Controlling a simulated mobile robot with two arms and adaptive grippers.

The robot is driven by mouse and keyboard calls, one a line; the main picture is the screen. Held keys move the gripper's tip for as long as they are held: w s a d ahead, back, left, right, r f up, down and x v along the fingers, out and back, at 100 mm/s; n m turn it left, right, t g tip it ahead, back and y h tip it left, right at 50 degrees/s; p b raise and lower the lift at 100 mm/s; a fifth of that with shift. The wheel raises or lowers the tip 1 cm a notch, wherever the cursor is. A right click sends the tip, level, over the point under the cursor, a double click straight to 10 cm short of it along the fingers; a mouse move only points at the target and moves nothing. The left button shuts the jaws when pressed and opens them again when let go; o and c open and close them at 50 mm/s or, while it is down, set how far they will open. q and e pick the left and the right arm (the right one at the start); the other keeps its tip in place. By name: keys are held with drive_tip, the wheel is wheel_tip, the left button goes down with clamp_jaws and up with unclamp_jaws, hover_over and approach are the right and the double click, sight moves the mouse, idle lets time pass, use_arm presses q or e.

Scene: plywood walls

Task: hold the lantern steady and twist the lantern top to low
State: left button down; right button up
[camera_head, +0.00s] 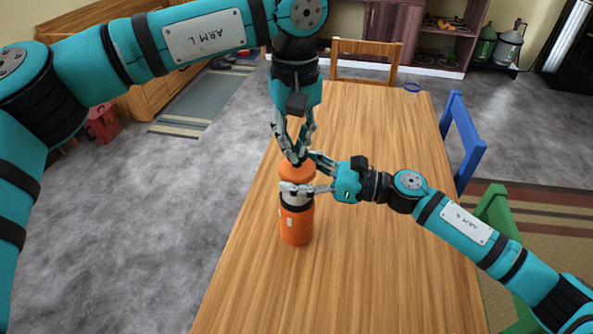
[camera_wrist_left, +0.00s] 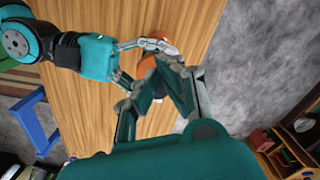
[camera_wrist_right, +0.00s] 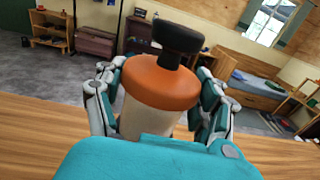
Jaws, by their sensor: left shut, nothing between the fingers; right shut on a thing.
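An orange lantern (camera_head: 297,228) with a pale band and a rounded orange top stands upright on the wooden table. My right gripper (camera_head: 303,173) comes from the right and is shut around its upper part, below the top. In the right wrist view, the right fingers flank the pale body under the orange top (camera_wrist_right: 160,82). The left wrist view also shows the orange top (camera_wrist_left: 150,62).
The table (camera_head: 375,240) is otherwise mostly clear, with a small blue-rimmed glass (camera_head: 411,90) at its far end. A blue chair (camera_head: 461,140) and a green chair (camera_head: 495,215) stand along the right side, and a wooden chair (camera_head: 365,60) at the far end.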

sight(308, 172)
use_arm(q)
drive_tip(key=shift+s+f, duration=0.1)
drive_tip(key=shift+f, duration=1.45)
drive_tip(key=shift+w, duration=0.6)
drive_tip(key=shift+d, duration=0.25)
drive_tip(key=shift+w+d, duration=0.2)
drive_tip(key=shift+d, duration=0.55)
drive_tip(key=shift+w+d, duration=0.2)
drive_tip(key=shift+s, duration=0.1)
drive_tip(key=shift+s+d, duration=0.3)
wheel_tip(308, 172, up, 6)
